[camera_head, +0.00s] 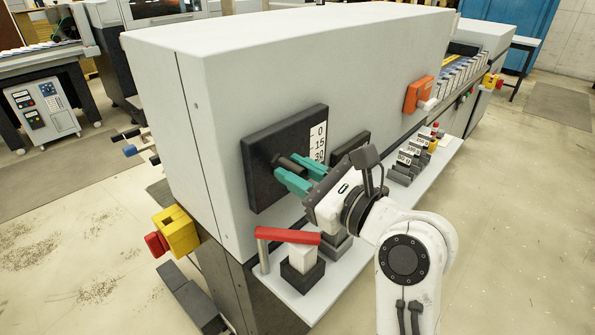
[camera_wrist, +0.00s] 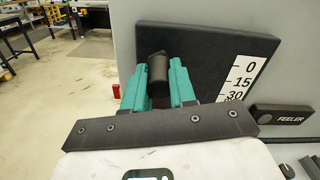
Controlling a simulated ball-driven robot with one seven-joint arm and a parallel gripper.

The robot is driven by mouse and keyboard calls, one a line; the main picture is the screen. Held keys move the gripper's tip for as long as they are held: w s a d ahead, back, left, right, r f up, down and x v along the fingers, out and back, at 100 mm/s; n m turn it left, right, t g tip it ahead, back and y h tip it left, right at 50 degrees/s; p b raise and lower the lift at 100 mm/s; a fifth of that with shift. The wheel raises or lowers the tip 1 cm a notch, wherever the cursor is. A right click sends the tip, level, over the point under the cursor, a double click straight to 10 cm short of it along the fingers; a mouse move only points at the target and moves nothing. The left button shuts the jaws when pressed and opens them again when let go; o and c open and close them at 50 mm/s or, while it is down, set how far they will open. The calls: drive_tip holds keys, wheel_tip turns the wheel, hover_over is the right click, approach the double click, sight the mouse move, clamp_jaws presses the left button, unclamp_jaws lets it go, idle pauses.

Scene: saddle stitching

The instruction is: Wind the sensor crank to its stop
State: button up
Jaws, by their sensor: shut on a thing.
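The sensor crank's dark handle (camera_head: 292,164) stands out from a black square plate (camera_head: 275,135) on the near face of the grey machine. My gripper (camera_head: 296,179) has its teal fingers closed around the handle. In the wrist view the black handle (camera_wrist: 158,72) sits between the two teal fingers. A white scale (camera_wrist: 246,78) on the plate reads 0, 15, 30 downward; its lower part is hidden by my gripper. The crank's arm and hub are mostly hidden behind the fingers.
A dark label reading FEELER (camera_wrist: 282,116) is beside the plate. Below is a shelf with a red-topped lever (camera_head: 288,237). An orange box (camera_head: 418,94) is mounted farther right. A yellow block with a red button (camera_head: 175,232) is at the lower left. The floor at right is clear.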

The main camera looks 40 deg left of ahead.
drive_tip(key=shift+s, duration=0.1)
clamp_jaws()
drive_tip(key=shift+s+f+n+p, duration=0.15)
drive_tip(key=shift+s+f+n, duration=0.05)
drive_tip(key=shift+n, duration=0.45)
drive_tip(key=shift+s+f+n+p, duration=0.15)
drive_tip(key=shift+s+f+n, duration=0.05)
drive_tip(key=shift+n, duration=0.45)
wheel_tip(320, 180, down, 8)
drive_tip(key=n+b, duration=1.2)
drive_tip(key=n, duration=0.7)
drive_tip(key=shift+w, duration=0.15)
drive_tip(key=shift+w+n+b, duration=0.3)
drive_tip(key=shift+n+b, duration=0.75)
drive_tip(key=shift+n, duration=0.05)
